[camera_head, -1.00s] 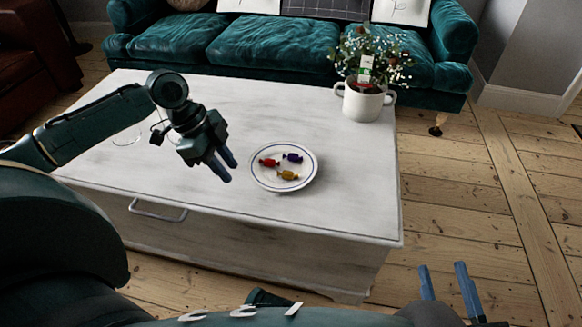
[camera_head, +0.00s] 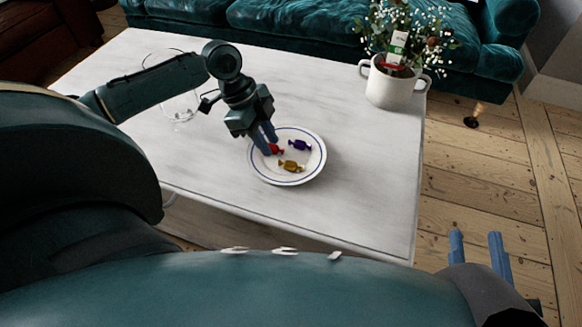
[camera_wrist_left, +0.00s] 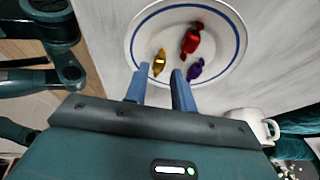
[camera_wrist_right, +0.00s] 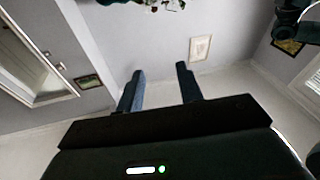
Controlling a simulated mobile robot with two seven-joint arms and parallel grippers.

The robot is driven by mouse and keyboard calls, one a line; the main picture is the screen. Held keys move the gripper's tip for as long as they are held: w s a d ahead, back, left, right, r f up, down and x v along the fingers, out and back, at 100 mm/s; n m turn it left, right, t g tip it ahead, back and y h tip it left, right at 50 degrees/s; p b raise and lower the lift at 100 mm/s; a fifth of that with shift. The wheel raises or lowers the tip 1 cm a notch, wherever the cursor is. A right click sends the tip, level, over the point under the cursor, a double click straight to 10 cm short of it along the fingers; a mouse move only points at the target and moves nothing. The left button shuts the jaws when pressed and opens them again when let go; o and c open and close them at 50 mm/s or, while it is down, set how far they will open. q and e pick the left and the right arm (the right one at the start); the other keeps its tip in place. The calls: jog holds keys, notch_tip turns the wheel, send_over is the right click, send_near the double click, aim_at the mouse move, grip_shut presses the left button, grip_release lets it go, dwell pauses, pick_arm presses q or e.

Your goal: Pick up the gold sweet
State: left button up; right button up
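The gold sweet (camera_head: 291,166) lies on a white plate with a blue ring (camera_head: 310,174), on the white table. In the left wrist view the gold sweet (camera_wrist_left: 159,62) is just beyond the left fingertip. A red sweet (camera_head: 276,149) and a purple sweet (camera_head: 300,145) share the plate. My left gripper (camera_head: 267,141) is open and empty over the plate's left side, its fingers partly in front of the red sweet in the head view. My right gripper (camera_head: 475,240) is open and empty, out past the table's right edge; its fingers show in the right wrist view (camera_wrist_right: 160,85).
A white two-handled pot (camera_head: 388,88) with a flowering plant stands at the table's back right. A clear glass item (camera_head: 182,108) stands behind my left arm. A teal sofa (camera_head: 290,20) is behind the table (camera_head: 370,190). The table's right front is clear.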

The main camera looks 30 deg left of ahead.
pick_arm(q)
jog(key=shift+d+f, duration=0.2)
jog(key=shift+f, duration=0.25)
jog(key=b+x, duration=0.1)
jog(key=x, duration=0.1)
jog(key=b+x, duration=0.2)
jog(key=shift+w+d+f, duration=0.2)
jog(key=shift+w+d, duration=0.05)
jog(key=shift+d, duration=0.05)
jog(key=shift+d+f, duration=0.1)
jog(key=shift+f, duration=0.1)
jog(key=shift+r, duration=0.1)
jog(key=c, duration=0.5)
grip_shut()
pick_arm(e)
jog(key=shift+a+y, duration=0.4)
